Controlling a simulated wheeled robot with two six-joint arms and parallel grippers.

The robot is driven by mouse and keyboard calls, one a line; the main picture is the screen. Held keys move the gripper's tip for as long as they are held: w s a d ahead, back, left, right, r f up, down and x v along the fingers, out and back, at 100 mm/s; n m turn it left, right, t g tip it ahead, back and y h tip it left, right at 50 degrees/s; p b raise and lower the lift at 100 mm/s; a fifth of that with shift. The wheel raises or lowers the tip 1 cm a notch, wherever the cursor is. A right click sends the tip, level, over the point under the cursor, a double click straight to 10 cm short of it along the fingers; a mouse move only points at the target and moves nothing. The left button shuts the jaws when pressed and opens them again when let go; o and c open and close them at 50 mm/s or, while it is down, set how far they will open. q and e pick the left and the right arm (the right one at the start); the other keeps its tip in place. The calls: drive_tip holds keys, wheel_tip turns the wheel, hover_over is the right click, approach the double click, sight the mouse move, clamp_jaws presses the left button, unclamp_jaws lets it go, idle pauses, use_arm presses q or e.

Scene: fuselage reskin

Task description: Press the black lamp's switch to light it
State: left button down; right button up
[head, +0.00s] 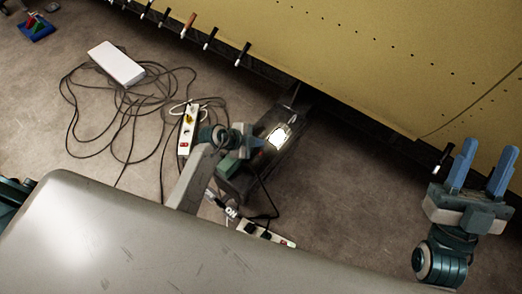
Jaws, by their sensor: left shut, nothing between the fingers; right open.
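The black lamp (290,146) stands on the floor beside the yellow panel, near the picture's middle. A bright white glow (279,136) shows at its head. My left gripper (262,143) is shut and empty, with its tip right at the lamp's near side. I cannot tell whether it touches the lamp. The lamp's switch is not visible; the gripper may cover it. My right gripper (483,168) is open and empty at the far right, in front of the yellow panel and well away from the lamp.
A power strip (186,130) and tangled black cables lie left of the lamp, with a white box (116,63) among them. Another power strip (268,237) lies nearer. The large perforated yellow panel (400,60) bounds the far side. Floor between the lamp and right arm is clear.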

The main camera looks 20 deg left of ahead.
use_arm(q)
drive_tip(key=shift+r+p, duration=0.55)
drive_tip(key=shift+p, duration=0.1)
drive_tip(key=shift+r+p, duration=0.5)
drive_tip(key=shift+p, duration=0.3)
use_arm(e)
wheel_tip(320, 180, down, 15)
drive_tip(key=w+m+g+h, duration=0.2)
drive_tip(key=g, duration=0.8)
drive_tip(key=shift+w+a, duration=0.15)
drive_tip(key=shift+w, duration=0.2)
